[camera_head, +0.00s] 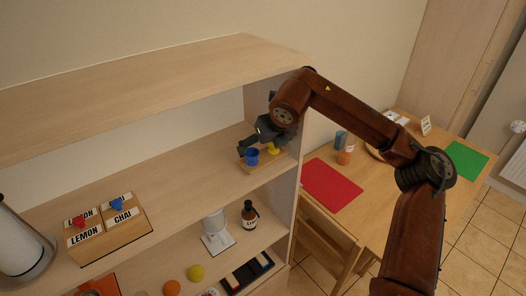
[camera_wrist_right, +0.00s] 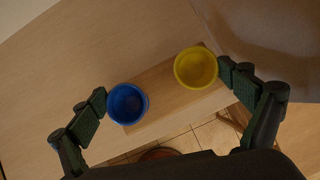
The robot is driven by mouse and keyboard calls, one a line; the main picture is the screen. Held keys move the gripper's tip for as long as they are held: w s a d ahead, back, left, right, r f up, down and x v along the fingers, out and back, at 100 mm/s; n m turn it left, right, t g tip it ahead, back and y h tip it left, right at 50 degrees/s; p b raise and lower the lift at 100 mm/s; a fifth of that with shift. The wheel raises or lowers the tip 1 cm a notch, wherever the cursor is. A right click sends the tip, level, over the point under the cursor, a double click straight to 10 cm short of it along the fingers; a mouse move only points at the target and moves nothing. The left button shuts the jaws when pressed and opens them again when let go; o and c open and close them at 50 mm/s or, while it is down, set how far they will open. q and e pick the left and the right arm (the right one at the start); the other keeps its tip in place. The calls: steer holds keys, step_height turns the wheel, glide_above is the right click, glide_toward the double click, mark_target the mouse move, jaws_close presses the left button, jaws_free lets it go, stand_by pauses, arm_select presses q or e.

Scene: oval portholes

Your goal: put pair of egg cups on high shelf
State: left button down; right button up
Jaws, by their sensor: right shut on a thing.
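The pair of egg cups is a blue cup (camera_head: 251,158) and a yellow cup (camera_head: 273,149) on one small wooden base (camera_head: 262,165). It is at the right end of the shelf unit's middle board (camera_head: 185,172), under the top board. My right gripper (camera_head: 262,151) reaches in from the right and is shut on the pair. In the right wrist view one finger is against the blue cup (camera_wrist_right: 128,104) and the other against the yellow cup (camera_wrist_right: 195,68). Both cups look empty and upright. I cannot tell whether the base touches the board. My left gripper is not in view.
A wooden box with LEMON and CHAI labels (camera_head: 105,232) stands left on the middle board. The top board (camera_head: 150,88) is bare. A dark bottle (camera_head: 249,215) and fruit stand lower. A table with a red mat (camera_head: 332,185) is at right.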

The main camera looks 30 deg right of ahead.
steer(key=shift+w+d+f, duration=0.15)
steer(key=shift+w+f, duration=0.05)
steer(key=shift+f, duration=0.65)
steer(key=o, duration=1.1)
steer(key=shift+s+r, duration=0.2)
steer(key=shift+r, duration=0.05)
steer(key=v, duration=0.7)
steer(key=shift+p, duration=0.4)
